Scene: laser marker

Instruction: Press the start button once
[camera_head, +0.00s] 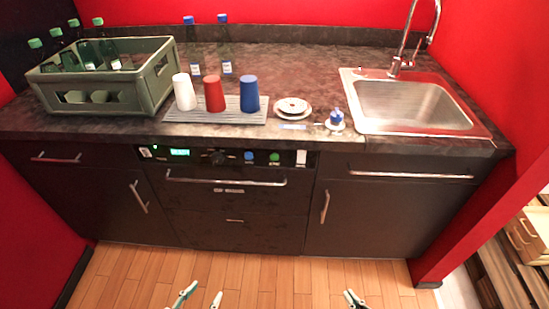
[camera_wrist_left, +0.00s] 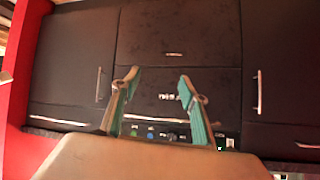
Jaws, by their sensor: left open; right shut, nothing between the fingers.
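A dark control panel runs under the counter's front edge. It carries a green button (camera_head: 274,157), a blue button (camera_head: 249,156), a black knob (camera_head: 215,157) and a lit green display (camera_head: 180,152). Labels are too small to read, so I cannot tell which button is start. The left wrist view also shows the blue button (camera_wrist_left: 150,134), upside down. My left gripper (camera_head: 205,292) is open and empty, low in front of the cabinets, apart from the panel; its spread fingers show in the left wrist view (camera_wrist_left: 158,76). My right gripper (camera_head: 352,298) is shut and empty at the bottom edge.
A long bar handle (camera_head: 225,181) sits just below the panel. The counter holds a green bottle crate (camera_head: 100,103), several cups on a grey mat (camera_head: 190,116), small plates (camera_head: 291,107) and a sink (camera_head: 415,104). The space before the cabinets is clear.

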